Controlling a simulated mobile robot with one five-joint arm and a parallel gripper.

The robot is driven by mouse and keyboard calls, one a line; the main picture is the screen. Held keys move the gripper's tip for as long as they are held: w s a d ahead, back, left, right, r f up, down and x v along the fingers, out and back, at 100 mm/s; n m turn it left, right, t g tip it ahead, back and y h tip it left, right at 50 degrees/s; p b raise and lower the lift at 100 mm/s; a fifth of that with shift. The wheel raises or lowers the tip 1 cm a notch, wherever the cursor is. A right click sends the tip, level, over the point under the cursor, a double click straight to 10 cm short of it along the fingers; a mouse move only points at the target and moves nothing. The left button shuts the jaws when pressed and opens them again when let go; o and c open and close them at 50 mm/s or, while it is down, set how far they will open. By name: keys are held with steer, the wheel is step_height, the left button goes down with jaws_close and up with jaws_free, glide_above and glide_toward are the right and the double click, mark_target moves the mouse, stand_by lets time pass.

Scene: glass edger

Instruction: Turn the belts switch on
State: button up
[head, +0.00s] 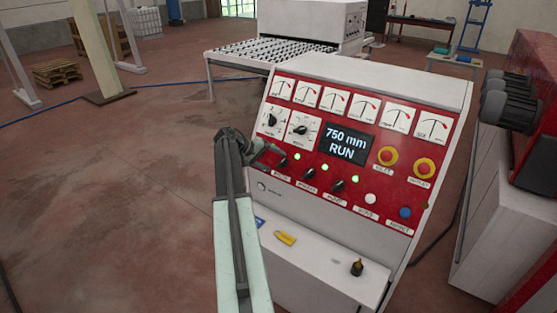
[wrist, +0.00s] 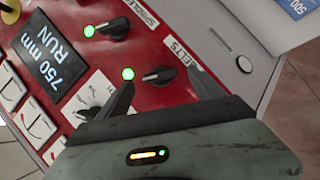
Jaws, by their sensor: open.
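The belts switch (wrist: 158,75) is a black rotary knob on the red panel, with part of its "BELTS" label visible in the wrist view. The green lamp (wrist: 128,73) beside it is lit. In the head view the belts switch (head: 283,161) is the leftmost of the lower row of black knobs, just right of my gripper (head: 262,150). In the wrist view my gripper (wrist: 163,92) is open, one finger on each side of the belts switch and nothing held. I cannot tell whether the fingers touch the knob.
The spindles switch (wrist: 115,28) sits close by, with its lamp lit green. The display (head: 347,142) reads "750 mm RUN". A ledge below holds a yellow object (head: 285,238) and a small dark item (head: 357,267).

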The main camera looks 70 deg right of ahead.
steer(key=w+a, duration=0.9)
steer(key=shift+r+b, duration=0.25)
steer(key=shift+b, duration=0.2)
steer(key=shift+s, duration=0.1)
